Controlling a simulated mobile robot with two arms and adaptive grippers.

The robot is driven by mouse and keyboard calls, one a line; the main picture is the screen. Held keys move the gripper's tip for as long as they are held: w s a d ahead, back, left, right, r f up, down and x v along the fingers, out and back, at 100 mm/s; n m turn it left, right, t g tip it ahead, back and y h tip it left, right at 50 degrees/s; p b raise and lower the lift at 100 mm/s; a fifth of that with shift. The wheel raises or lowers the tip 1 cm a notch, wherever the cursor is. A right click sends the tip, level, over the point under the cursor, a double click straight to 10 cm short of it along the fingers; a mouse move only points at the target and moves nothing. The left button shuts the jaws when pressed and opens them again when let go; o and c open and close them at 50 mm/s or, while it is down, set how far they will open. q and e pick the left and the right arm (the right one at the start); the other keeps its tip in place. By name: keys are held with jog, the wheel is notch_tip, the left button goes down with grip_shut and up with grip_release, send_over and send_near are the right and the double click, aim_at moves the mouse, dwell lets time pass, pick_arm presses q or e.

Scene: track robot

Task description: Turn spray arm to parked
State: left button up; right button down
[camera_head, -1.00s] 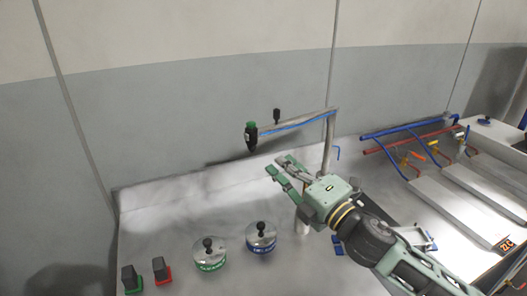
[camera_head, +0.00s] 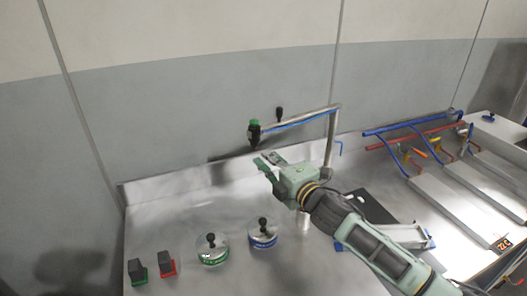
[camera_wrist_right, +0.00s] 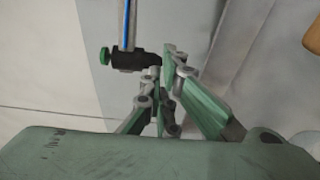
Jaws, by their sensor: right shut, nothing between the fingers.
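The spray arm (camera_head: 300,119) is a grey pipe with a blue line along it. It rises from a post on the right and reaches left over the counter. Its black nozzle head with a green cap (camera_head: 254,133) hangs at the left end. My right gripper (camera_head: 262,162) is just below the nozzle head in the head view, shut and empty. In the right wrist view the closed green fingertips (camera_wrist_right: 168,55) are right beside the black nozzle head (camera_wrist_right: 128,60); I cannot tell whether they touch. My left gripper is not in view.
Two round lidded pots, one green-labelled (camera_head: 212,250) and one blue-labelled (camera_head: 262,234), stand on the counter below. A green switch (camera_head: 137,271) and a red switch (camera_head: 167,264) are at the front left. Blue and red pipes (camera_head: 410,133) run at the right. The counter's left back is clear.

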aim_at(257, 149)
jog(key=shift+x, duration=1.4)
jog(key=shift+w+a+f+b, duration=0.15)
jog(key=shift+w+a+b, duration=0.15)
jog(key=shift+w+a, duration=0.05)
jog(key=shift+w+a+m+t+h+b, duration=0.45)
jog(key=shift+w+a+h+b, duration=0.25)
jog(key=shift+w, duration=0.2)
jog(key=shift+d+r, duration=0.1)
jog(key=shift+r, duration=0.2)
